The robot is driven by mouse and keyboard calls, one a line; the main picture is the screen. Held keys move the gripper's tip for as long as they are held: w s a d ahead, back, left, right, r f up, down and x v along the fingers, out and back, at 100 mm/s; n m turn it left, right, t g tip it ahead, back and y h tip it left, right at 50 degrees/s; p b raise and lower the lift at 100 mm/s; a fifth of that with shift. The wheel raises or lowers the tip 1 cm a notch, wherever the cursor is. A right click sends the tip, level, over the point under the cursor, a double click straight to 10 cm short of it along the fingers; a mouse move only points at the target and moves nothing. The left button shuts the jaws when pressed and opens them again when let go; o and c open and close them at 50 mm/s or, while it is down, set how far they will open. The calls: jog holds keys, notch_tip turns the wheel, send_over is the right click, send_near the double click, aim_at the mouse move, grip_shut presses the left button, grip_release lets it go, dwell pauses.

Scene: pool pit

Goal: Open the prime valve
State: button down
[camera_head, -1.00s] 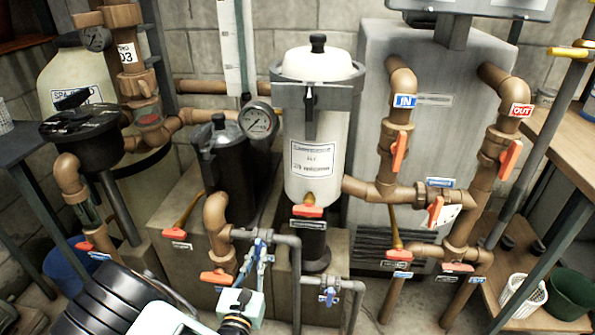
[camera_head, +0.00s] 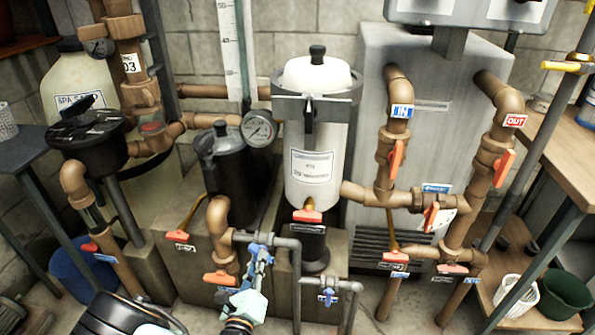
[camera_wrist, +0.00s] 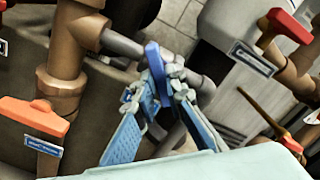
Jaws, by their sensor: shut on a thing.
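A small valve with a blue handle sits on the grey pipe in the lower middle of the head view; the handle (camera_wrist: 155,62) shows upright in the wrist view. My gripper (camera_head: 262,258) reaches up to this valve from below in the head view. In the wrist view my gripper (camera_wrist: 162,95) has its blue-padded fingers shut on the blue handle. The fingers cover part of the handle and of the valve body. I cannot read a label that marks this valve as the prime valve.
A second blue-handled valve (camera_head: 328,297) is on the grey pipe to the right. Orange-handled valves, such as this one (camera_head: 220,278), are on the brown pipes close by. A white filter canister (camera_head: 318,135) and a black strainer pot (camera_head: 228,170) stand behind.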

jog(key=n+p, duration=0.2)
jog(key=n, duration=0.8)
jog(key=c, duration=1.9)
grip_release()
jog(key=shift+s, duration=0.1)
jog(key=s, duration=0.2)
jog(key=s+p, duration=0.1)
jog(key=s, duration=0.3)
jog(key=shift+s+a+p, duration=0.3)
jog(key=shift+s+p, duration=0.05)
jog(key=shift+s, duration=0.05)
